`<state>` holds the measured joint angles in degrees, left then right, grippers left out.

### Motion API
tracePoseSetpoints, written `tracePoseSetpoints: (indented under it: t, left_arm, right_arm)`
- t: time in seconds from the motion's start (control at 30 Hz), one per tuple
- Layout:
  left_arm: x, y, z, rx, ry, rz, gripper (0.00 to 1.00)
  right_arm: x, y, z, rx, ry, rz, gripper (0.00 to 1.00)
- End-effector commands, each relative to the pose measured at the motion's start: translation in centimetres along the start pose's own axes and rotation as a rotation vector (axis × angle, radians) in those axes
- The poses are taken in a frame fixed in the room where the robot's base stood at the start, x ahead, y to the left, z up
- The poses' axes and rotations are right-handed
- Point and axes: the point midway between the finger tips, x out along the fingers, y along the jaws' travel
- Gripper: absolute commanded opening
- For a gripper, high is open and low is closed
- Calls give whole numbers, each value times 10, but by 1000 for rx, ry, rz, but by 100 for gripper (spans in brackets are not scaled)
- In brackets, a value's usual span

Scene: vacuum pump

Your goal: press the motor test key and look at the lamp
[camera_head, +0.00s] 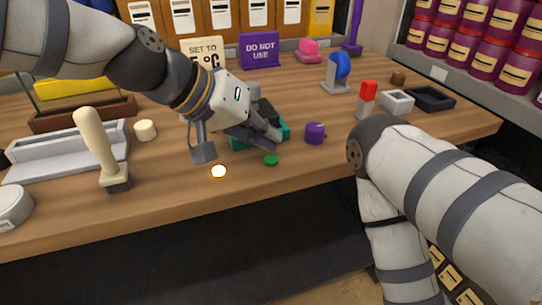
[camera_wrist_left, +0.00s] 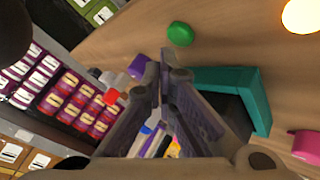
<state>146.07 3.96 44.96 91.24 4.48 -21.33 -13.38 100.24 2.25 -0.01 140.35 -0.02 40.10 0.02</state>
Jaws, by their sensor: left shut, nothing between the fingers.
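A green round key (camera_head: 271,160) lies near the table's front edge; it also shows in the left wrist view (camera_wrist_left: 180,34). A round lamp (camera_head: 218,171) to its left glows bright warm white, and it is bright in the left wrist view (camera_wrist_left: 301,15) too. My left gripper (camera_head: 275,141) is shut and empty, just behind the green key in the head view and apart from it in the wrist view (camera_wrist_left: 165,62). A teal base (camera_head: 240,145) with a dark grey part sits behind the gripper, partly hidden by it. My right arm shows, but its gripper is out of view.
A purple knob-like part (camera_head: 315,132) stands right of the key. A cream-handled tool (camera_head: 98,145) stands at the left beside a grey tray (camera_head: 60,160). A red-topped block (camera_head: 366,98) and small trays (camera_head: 431,98) are at the right. The front strip of table is mostly clear.

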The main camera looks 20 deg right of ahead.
Motion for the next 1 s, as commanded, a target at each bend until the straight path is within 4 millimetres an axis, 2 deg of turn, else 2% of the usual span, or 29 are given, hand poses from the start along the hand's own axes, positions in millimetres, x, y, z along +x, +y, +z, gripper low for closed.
tracePoseSetpoints:
  t: [1.0]
  left_arm:
    - [6,-5,5,0,0,0,0]
  right_arm:
    - [-1,0,0,0,2,0,0]
